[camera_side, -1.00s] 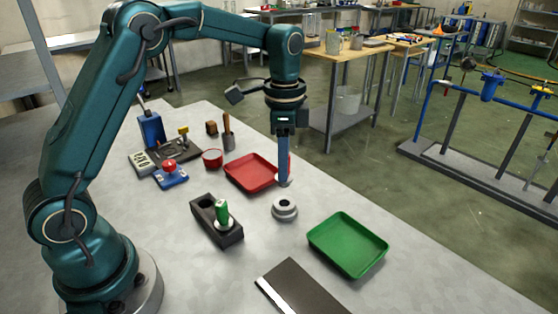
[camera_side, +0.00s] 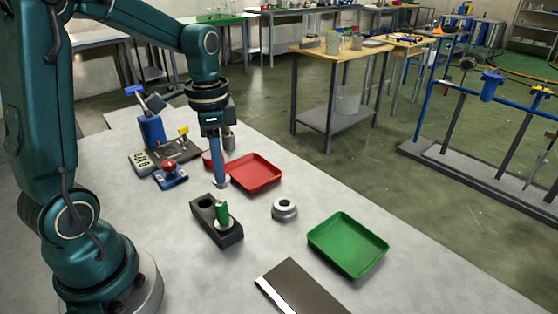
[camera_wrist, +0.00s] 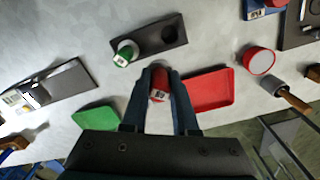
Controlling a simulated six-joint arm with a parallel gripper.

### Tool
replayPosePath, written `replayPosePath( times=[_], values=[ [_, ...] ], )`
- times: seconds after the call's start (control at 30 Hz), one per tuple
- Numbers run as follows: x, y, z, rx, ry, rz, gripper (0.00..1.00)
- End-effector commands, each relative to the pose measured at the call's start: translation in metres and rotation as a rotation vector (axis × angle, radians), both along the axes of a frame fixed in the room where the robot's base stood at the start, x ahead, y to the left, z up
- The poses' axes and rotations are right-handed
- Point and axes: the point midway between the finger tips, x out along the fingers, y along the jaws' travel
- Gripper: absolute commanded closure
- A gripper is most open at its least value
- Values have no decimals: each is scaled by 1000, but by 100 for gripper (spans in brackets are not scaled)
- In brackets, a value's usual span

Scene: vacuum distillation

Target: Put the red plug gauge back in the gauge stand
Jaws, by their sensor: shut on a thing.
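The red plug gauge (camera_wrist: 160,84) is between my gripper's fingers in the wrist view. In the side view my gripper (camera_side: 220,182) points down, shut, with a pale metal end showing at its tips; the red handle is hidden there. The dark gauge stand (camera_side: 230,239) lies on the table just below and in front of the gripper, and it also shows in the wrist view (camera_wrist: 179,27). The green plug gauge (camera_side: 222,213) stands upright in it, and the stand's far-left hole is empty. The held gauge is above the table, apart from the stand.
A grey metal ring (camera_side: 285,209) sits right of the stand. A red tray (camera_side: 253,173) lies behind the gripper and a green tray (camera_side: 347,244) at right. A dark flat plate (camera_side: 303,290) is at the front. A red-button box (camera_side: 170,175) stands at left.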

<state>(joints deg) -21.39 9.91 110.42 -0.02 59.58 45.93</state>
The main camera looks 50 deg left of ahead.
Motion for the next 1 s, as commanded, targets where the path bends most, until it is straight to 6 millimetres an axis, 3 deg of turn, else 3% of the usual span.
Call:
replayPosePath(
  times=[0.1, 0.2, 0.47, 1.0],
  values=[
    [-22, 14, 5, 1, -3, 99, 100],
    [-30, 21, 9, 0, -1, 143, 100],
    [-31, 27, 6, -1, 3, 168, 100],
    [-31, 27, -33, -2, 4, 167, 100]
  ],
)
